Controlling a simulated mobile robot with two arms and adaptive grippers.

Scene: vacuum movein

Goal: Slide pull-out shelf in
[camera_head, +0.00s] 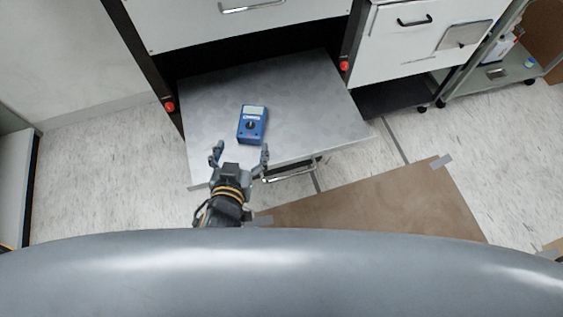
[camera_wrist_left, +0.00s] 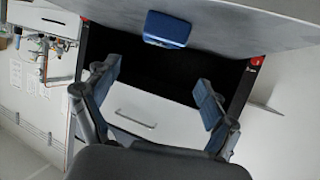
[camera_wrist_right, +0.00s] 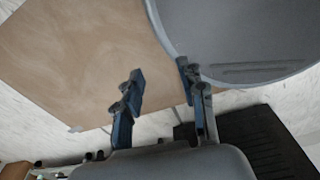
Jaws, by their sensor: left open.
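The grey pull-out shelf (camera_head: 305,95) sticks out of the dark opening below a white drawer. Its top also shows along the upper edge of the left wrist view (camera_wrist_left: 235,25). A metal handle (camera_head: 292,174) is on the shelf's front. A blue multimeter (camera_head: 251,125) lies on the shelf; it also shows in the left wrist view (camera_wrist_left: 167,29). My left gripper (camera_head: 241,154) is open and empty at the shelf's front edge, left of the handle; contact cannot be told. My right gripper (camera_wrist_right: 160,80) is open and empty, away from the shelf, over the floor.
Red knobs (camera_head: 169,106) (camera_head: 344,66) sit on the black posts at both sides of the opening. A white cabinet (camera_head: 415,40) stands at the right. A brown board (camera_head: 385,208) lies on the floor in front of the shelf. Bare floor lies left of the shelf.

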